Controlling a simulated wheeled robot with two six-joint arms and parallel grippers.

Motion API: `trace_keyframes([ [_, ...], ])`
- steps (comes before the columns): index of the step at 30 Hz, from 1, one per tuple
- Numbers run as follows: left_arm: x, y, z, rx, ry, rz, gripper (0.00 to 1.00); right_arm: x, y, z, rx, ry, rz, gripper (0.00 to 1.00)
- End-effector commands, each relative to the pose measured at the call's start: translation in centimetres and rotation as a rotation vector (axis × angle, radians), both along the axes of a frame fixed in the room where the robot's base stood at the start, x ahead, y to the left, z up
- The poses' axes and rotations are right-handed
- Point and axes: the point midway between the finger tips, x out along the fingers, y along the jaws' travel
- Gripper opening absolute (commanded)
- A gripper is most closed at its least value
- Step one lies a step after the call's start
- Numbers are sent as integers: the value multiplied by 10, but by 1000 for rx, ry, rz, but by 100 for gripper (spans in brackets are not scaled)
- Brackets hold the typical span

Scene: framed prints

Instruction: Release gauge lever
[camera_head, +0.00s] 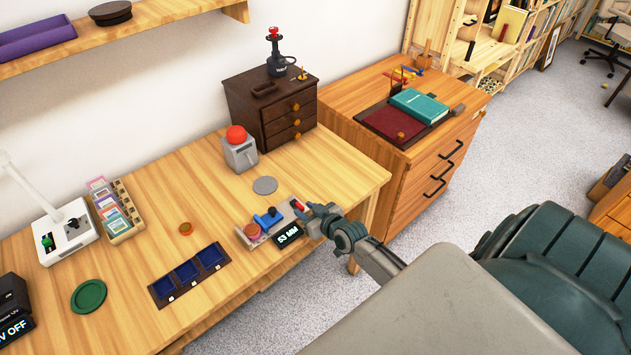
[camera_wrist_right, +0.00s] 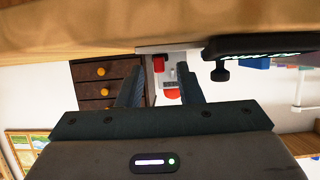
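The gauge (camera_head: 272,228) lies near the table's right front edge, with a blue part, an orange-red disc on its left end and a black display (camera_head: 289,236) reading about 53 MM. A small red lever (camera_head: 297,206) is at its right end; a red piece (camera_wrist_right: 155,63) that looks like it shows in the right wrist view. My right gripper (camera_head: 318,216) is beside this end. In the wrist view its fingers (camera_wrist_right: 160,88) are apart, with the red piece just ahead of the gap; I cannot tell whether they touch it. My left gripper is out of view.
A grey box with a red button (camera_head: 239,151) and a grey disc (camera_head: 265,185) are behind the gauge. A dark blue three-compartment tray (camera_head: 188,273) and an orange disc (camera_head: 186,228) lie left. A dark drawer chest (camera_head: 270,105) stands at the back.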

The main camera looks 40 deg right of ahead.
Motion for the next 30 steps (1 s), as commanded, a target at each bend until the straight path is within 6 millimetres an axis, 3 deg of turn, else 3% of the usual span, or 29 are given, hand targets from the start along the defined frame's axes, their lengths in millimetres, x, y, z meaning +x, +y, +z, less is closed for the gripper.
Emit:
trace_keyframes([
  [9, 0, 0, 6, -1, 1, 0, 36, -56, -4, 23, -3, 3, 2, 33],
  [15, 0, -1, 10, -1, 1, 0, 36, -83, -6, 34, -2, 2, 1, 33],
  [30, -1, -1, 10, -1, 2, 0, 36, -92, -6, 38, 1, 0, 0, 33],
])
